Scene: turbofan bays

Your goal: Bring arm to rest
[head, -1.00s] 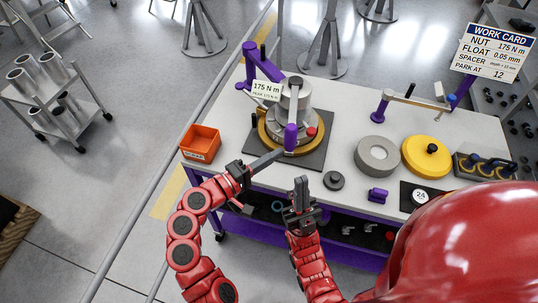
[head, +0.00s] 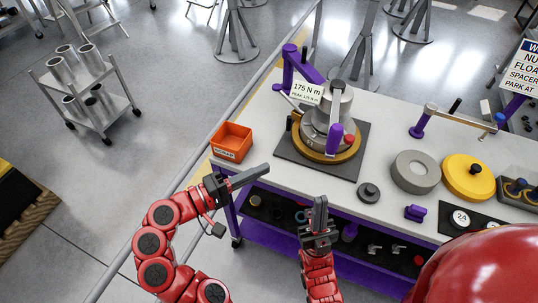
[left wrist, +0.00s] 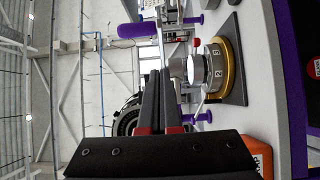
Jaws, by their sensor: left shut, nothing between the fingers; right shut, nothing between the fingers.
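My left gripper (head: 266,170) is shut and empty. It points right, by the front left edge of the bench, in front of the orange bin. Its closed dark fingers (left wrist: 158,85) also show in the left wrist view. My right gripper (head: 320,203) is shut and empty, pointing up in front of the bench's front edge. The turbofan fixture (head: 325,128), a grey stepped hub on a gold ring with a purple handle (head: 334,138), stands on a dark mat, apart from both grippers. It also shows in the left wrist view (left wrist: 213,68). A label there reads 175 N m.
The orange bin (head: 231,142) sits at the bench's left corner. A rail (head: 180,185) runs along the left. A tube cart (head: 85,95) stands beyond.

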